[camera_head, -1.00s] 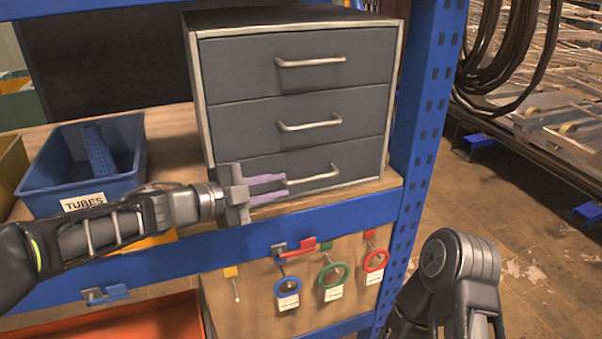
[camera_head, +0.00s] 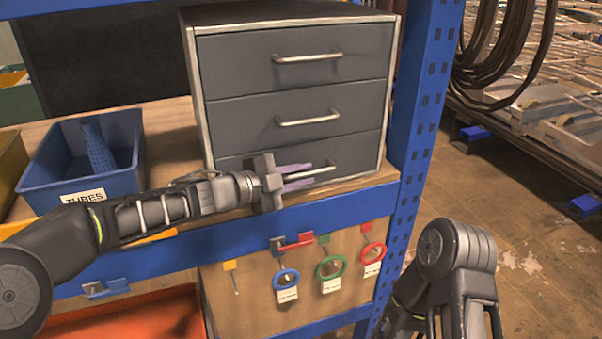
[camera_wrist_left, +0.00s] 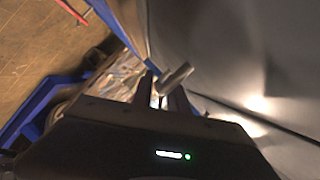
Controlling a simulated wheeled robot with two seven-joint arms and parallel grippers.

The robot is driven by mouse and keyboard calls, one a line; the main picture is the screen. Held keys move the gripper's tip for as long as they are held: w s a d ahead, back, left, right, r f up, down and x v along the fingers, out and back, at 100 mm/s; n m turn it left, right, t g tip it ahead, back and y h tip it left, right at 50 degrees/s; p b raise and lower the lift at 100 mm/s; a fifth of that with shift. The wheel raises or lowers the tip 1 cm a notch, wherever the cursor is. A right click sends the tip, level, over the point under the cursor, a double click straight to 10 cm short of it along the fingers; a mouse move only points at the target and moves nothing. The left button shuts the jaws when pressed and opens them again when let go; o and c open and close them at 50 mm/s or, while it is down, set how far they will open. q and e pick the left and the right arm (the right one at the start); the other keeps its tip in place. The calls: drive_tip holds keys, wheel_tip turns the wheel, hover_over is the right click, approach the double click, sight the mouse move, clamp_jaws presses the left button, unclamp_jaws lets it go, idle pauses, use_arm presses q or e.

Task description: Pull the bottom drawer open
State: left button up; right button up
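The bottom drawer (camera_head: 352,153) is the lowest of three grey drawers in a cabinet on the shelf. Its front is flush with the cabinet. Its pale bar handle (camera_head: 323,171) is partly hidden by my left gripper (camera_head: 302,176). The left gripper's two purple fingers are apart, one above the other, and reach over the left part of the handle. In the left wrist view the handle (camera_wrist_left: 176,77) shows at the fingertips, between the two dark fingers; I cannot tell whether they touch it. My right gripper is out of view; only part of the right arm shows.
A blue bin (camera_head: 85,175) labelled TUBES stands left of the cabinet. A blue shelf beam (camera_head: 340,208) runs below the drawer, and a blue upright (camera_head: 421,120) stands to its right. Coloured ring tags (camera_head: 330,267) hang below. The space in front of the drawer is otherwise clear.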

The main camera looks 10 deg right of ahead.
use_arm(q)
drive_tip(key=shift+c, duration=0.4)
clamp_jaws()
drive_tip(key=shift+f, duration=0.1)
idle(0.9)
